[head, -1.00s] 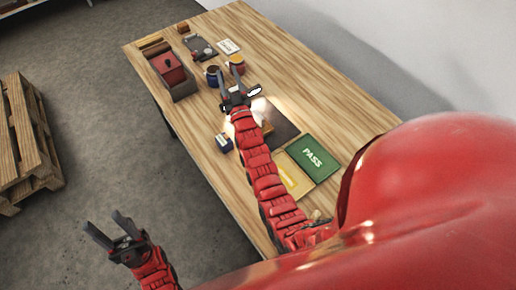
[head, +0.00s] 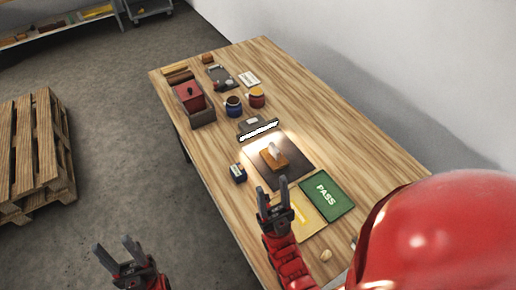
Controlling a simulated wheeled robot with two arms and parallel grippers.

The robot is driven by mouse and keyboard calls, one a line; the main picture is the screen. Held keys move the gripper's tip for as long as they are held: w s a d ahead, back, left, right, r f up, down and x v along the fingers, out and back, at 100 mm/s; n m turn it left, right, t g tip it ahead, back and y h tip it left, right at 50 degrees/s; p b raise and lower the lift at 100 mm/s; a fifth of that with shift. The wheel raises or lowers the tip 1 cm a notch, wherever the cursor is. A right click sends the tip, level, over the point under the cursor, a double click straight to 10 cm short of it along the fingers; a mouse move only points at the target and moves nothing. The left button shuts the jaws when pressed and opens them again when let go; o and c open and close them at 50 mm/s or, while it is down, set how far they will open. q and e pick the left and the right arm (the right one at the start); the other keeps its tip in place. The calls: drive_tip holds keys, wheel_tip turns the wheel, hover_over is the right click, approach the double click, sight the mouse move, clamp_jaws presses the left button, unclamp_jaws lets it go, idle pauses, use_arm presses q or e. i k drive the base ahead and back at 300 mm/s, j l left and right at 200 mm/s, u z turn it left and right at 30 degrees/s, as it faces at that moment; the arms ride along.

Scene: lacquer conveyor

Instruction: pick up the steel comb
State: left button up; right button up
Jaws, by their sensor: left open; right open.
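I cannot single out the steel comb with certainty. A dark tray (head: 220,77) at the far end of the table holds small items too small to tell apart. A black piece with a bright, bumpy white strip (head: 259,131) lies mid-table, beyond a dark mat. My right gripper (head: 273,194) is open and empty, above the near part of the table by the yellow card. My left gripper (head: 112,245) is open and empty, over the floor left of the table.
A wooden block with a pale top (head: 273,161) sits on the dark mat (head: 300,162).

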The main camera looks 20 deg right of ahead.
sight(275, 153)
drive_tip(key=k+j, duration=0.8)
drive_tip(key=j, duration=0.1)
